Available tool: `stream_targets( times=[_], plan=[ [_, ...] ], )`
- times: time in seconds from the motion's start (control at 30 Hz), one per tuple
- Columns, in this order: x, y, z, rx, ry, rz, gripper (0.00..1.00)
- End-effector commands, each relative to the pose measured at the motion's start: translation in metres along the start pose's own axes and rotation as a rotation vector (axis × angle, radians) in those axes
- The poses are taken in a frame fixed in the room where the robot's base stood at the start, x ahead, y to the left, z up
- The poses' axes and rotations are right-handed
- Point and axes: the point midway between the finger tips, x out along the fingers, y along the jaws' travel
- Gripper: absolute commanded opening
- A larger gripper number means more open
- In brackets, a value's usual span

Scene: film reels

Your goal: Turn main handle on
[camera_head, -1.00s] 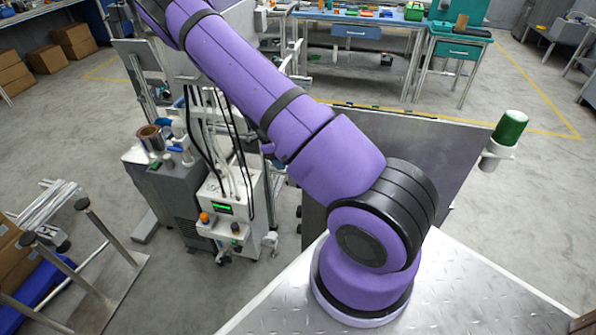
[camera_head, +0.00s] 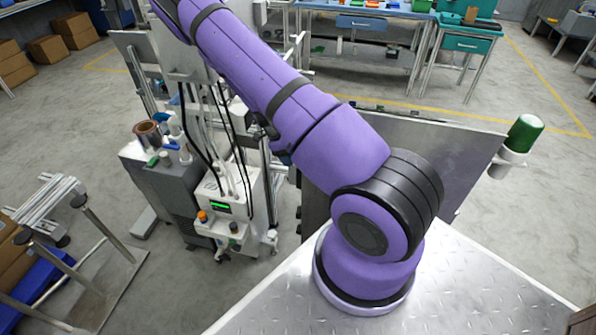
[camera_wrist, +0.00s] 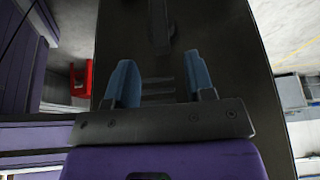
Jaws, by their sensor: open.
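In the wrist view my gripper (camera_wrist: 160,82) has two blue fingers set well apart, with nothing between them. A dark panel (camera_wrist: 222,60) lies in front of the fingers. A long grey handle-like bar (camera_wrist: 160,28) is on this panel, ahead of the gap between the fingertips and apart from them. I cannot tell for certain that it is the main handle. The head view shows a white machine (camera_head: 228,190) with a green display and an orange knob (camera_head: 203,216). My gripper is outside the head view, and my purple arm covers part of the machine.
A grey cabinet (camera_head: 165,190) carrying a brown reel (camera_head: 148,134) stands left of the machine. A metal frame with posts (camera_head: 100,240) is at lower left. Workbenches (camera_head: 370,22) stand at the back. A red object (camera_wrist: 82,78) is left of the fingers in the wrist view.

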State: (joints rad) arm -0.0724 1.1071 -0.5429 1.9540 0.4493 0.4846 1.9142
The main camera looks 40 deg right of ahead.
Motion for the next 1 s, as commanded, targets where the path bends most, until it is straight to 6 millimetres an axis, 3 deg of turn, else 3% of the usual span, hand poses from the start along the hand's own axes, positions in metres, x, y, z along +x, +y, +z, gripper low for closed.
stream_targets(
  times=[0.2,0.4,0.6,0.87,1.0],
  plan=[
    [0.041,0.0,-0.001,0.001,0.003,0.003,0.49],
    [0.067,0.0,0.0,0.001,0.001,0.001,0.49],
    [0.079,0.0,0.0,0.0,0.0,0.001,0.49],
    [0.08,0.0,0.0,0.0,0.0,0.0,0.49],
    [0.079,0.0,0.0,0.0,0.0,0.0,0.21]
  ],
)
